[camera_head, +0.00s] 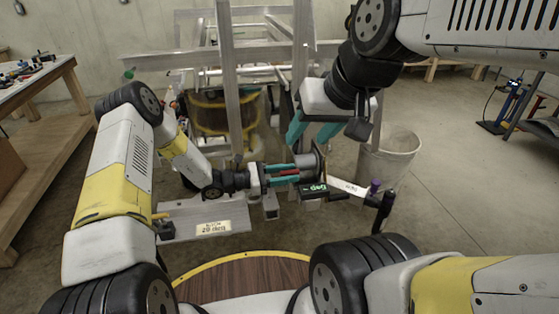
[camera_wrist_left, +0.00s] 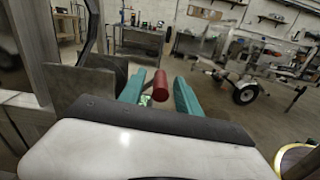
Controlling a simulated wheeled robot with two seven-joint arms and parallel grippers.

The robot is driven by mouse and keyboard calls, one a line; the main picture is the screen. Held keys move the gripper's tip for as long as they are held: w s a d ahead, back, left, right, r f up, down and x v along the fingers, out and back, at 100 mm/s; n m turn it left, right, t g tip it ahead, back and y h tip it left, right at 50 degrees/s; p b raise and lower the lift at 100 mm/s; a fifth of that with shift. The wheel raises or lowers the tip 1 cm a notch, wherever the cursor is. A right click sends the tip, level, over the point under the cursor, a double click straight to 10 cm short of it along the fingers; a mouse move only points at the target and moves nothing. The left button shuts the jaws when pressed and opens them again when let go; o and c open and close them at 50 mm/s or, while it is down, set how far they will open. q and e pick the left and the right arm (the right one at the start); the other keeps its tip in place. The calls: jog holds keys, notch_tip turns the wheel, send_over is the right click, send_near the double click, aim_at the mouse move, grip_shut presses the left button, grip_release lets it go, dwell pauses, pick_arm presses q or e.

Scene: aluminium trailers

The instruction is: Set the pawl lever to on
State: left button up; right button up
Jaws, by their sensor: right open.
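A winch (camera_head: 309,164) with a grey drum and plate stands at the trailer's front post. A small red cylindrical part (camera_head: 289,172), apparently the pawl lever's grip, lies beside the winch. It also shows in the left wrist view (camera_wrist_left: 160,87). My left gripper (camera_head: 284,174) has its teal fingers on either side of the red part, with narrow gaps between, so it looks open around it. The left fingers also show in the left wrist view (camera_wrist_left: 159,98). My right gripper (camera_head: 312,131) is open and empty just above the winch. The lever's pivot is hidden.
A dark display reading "deg" (camera_head: 318,189) and a white label (camera_head: 349,187) sit by the winch. A black crank handle (camera_head: 383,211) sticks out at right. A grey bucket (camera_head: 388,158) stands behind. A workbench (camera_head: 45,85) is at left.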

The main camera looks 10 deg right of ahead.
pick_arm(q)
grip_shut()
jog(key=shift+s, duration=0.1)
